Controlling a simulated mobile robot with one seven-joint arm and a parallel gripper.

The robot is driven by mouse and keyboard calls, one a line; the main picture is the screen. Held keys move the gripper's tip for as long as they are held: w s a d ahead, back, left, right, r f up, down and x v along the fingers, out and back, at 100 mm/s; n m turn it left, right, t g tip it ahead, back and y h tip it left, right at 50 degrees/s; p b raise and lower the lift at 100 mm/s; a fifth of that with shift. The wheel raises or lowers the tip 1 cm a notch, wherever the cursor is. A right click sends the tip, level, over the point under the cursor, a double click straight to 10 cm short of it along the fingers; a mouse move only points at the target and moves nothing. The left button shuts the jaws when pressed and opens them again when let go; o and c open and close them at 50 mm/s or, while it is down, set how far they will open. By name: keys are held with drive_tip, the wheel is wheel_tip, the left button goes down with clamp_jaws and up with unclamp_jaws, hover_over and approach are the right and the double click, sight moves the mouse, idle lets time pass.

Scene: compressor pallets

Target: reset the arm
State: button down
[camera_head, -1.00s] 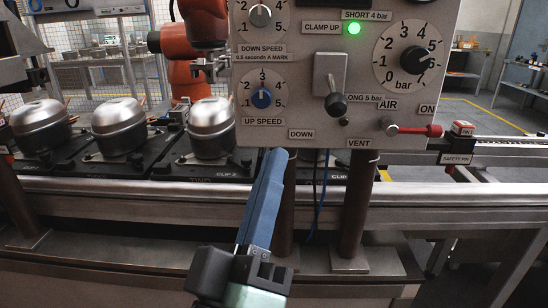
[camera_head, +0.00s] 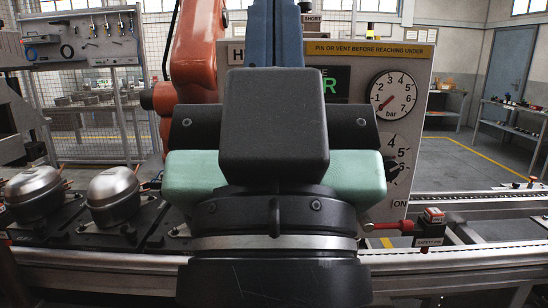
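My gripper (camera_head: 274,40) fills the middle of the head view, raised upright in front of the control panel (camera_head: 415,120). I see it from its back, with the dark housing and pale green sides toward me. The blue fingers run up toward the top edge. No held object is visible. My wrist covers the panel's left and middle parts, including most of a green display (camera_head: 336,84).
The panel's gauge (camera_head: 393,93) needle points low. A red lever (camera_head: 382,228) and safety pin block (camera_head: 432,228) sit at its lower right. Silver compressors (camera_head: 113,187) stand on dark pallets at left. An orange robot arm (camera_head: 196,50) stands behind. The aisle floor (camera_head: 450,160) is clear.

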wheel_tip(320, 180, up, 13)
drive_tip(key=p, duration=1)
drive_tip(key=shift+p, duration=0.4)
